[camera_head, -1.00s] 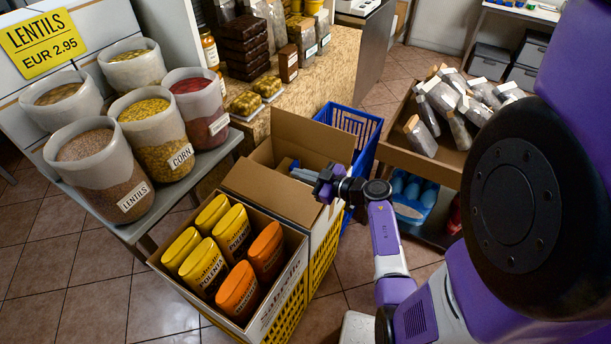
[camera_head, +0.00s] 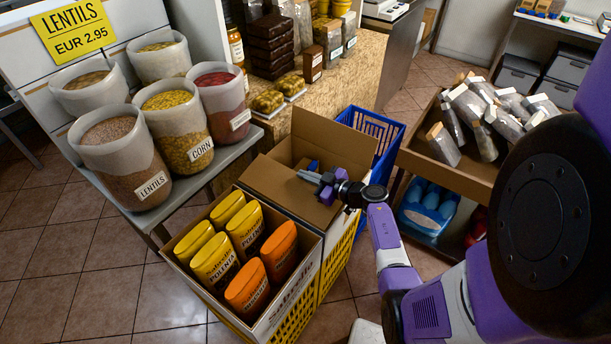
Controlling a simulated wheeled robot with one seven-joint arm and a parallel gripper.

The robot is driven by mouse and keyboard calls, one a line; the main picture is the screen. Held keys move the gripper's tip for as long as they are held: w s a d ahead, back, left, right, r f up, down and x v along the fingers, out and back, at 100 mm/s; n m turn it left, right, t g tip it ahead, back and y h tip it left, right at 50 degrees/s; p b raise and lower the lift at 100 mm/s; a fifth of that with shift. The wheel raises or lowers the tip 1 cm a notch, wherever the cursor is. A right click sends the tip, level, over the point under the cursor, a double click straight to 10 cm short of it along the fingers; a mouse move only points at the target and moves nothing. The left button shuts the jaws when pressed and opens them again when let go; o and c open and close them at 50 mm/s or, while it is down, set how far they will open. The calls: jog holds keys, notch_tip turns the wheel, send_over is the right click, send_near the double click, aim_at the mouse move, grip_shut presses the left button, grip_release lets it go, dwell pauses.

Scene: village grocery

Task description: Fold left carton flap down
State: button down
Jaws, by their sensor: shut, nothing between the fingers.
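The open brown carton (camera_head: 328,215) stands behind the box of packets. Its far flap (camera_head: 333,143) stands up at the back. A broad near-left flap (camera_head: 275,186) slopes along the side toward the packet box; I cannot tell its exact angle. My gripper (camera_head: 301,175) is shut and empty, pointing left over the carton, close above the near-left flap. I cannot tell whether its tips touch the flap. Part of the carton's inside is hidden by my gripper and the flap; something blue shows in it.
A box (camera_head: 308,262) of yellow and orange packets stands in front, on a yellow crate (camera_head: 298,318). A blue crate (camera_head: 385,128) is behind the carton. Bins of lentils and corn stand on a grey bench (camera_head: 232,157) at left. A wooden bin (camera_head: 455,172) of bags stands at right.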

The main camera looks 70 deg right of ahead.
jog(key=shift+d+f+m+p, duration=0.25)
jog(key=shift+f+m+p, duration=0.3)
jog(key=shift+p, duration=0.2)
jog(key=shift+s+d+f, duration=0.1)
jog(key=shift+d+f, duration=0.1)
jog(key=shift+f, duration=0.8)
